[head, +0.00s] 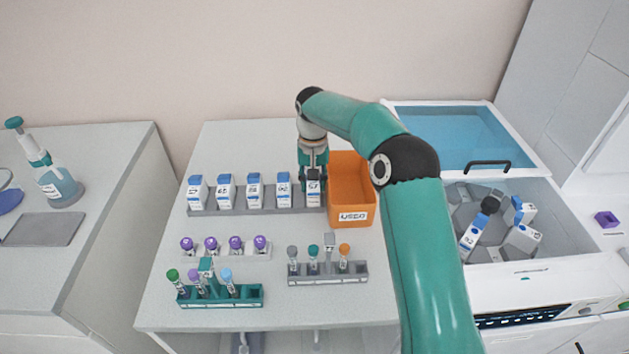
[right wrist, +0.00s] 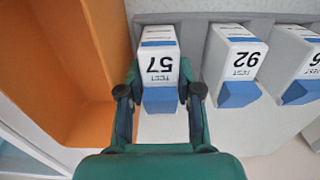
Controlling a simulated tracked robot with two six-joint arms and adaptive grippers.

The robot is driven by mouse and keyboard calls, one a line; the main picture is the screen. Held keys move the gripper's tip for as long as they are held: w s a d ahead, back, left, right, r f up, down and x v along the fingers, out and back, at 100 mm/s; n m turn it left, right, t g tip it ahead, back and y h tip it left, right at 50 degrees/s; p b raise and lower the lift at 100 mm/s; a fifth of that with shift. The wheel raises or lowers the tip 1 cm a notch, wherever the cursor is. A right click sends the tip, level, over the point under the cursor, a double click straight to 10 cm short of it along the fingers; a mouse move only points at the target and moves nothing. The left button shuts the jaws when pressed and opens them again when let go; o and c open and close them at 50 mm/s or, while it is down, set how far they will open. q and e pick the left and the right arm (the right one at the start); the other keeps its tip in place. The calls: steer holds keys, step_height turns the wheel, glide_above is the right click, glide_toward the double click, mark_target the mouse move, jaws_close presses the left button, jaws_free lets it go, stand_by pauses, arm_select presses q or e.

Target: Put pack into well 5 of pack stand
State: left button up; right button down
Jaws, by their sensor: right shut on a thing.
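The fingers (right wrist: 160,93) also show in the right wrist view. The pack's seating depth is hard to tell. My left gripper is not in view.
Several similar packs (head: 225,190) fill the stand to the left. An orange bin (head: 351,163) marked USED stands close on the right. Tube racks (head: 328,280) are in front. An open-lidded centrifuge (head: 490,225) holding packs is at the right.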

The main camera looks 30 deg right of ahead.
steer(key=shift+f, duration=0.1)
stand_by(0.7)
steer(key=c, duration=0.7)
jaws_free()
steer(key=shift+d, duration=0.1)
steer(key=shift+d+r, duration=0.1)
steer(key=shift+r, duration=0.4)
step_height(320, 180, up, 11)
steer(key=shift+a, duration=0.4)
steer(key=shift+w+f, duration=0.1)
